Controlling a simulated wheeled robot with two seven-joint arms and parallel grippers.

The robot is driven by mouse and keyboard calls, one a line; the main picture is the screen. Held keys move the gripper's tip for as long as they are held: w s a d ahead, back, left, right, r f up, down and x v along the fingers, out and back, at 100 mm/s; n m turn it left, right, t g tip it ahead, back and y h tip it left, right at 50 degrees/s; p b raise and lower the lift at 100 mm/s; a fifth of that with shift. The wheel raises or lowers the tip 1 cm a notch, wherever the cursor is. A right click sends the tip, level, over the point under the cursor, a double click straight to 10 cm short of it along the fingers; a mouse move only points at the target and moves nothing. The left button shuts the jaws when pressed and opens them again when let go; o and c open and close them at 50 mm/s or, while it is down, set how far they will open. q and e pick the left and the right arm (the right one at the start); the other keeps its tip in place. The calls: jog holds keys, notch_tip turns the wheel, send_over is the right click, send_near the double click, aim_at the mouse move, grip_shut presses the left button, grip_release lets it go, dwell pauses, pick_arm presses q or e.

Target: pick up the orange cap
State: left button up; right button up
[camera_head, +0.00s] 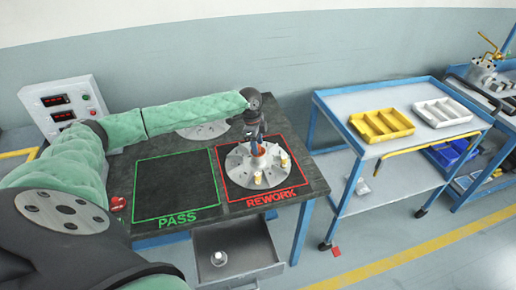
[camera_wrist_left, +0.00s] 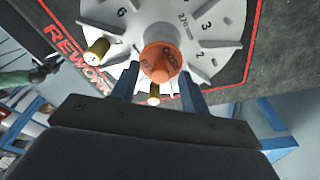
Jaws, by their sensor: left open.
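The orange cap (camera_wrist_left: 161,62) sits at the hub of a light grey finned disc (camera_wrist_left: 215,25) with printed numbers. In the head view the disc (camera_head: 240,176) lies inside the red REWORK square, and the cap (camera_head: 258,150) is partly hidden by my gripper. My left gripper (camera_head: 256,144) is open and points down at the hub. In the left wrist view its two blue fingers (camera_wrist_left: 158,88) stand either side of the cap's near edge; contact cannot be told. A green-padded arm of mine with a dark end (camera_wrist_left: 45,70) shows small at the left edge there.
Two brass-coloured pegs (camera_head: 258,178) (camera_head: 284,161) stand on the disc. The green PASS square (camera_head: 175,185) is empty. Another disc (camera_head: 203,130) lies behind it. An open drawer (camera_head: 240,250) hangs below the bench. A blue cart with yellow (camera_head: 382,124) and white (camera_head: 441,112) trays stands right.

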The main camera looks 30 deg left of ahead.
pick_arm(q)
jog(key=shift+f, duration=0.35)
grip_shut()
jog(key=shift+r, duration=0.1)
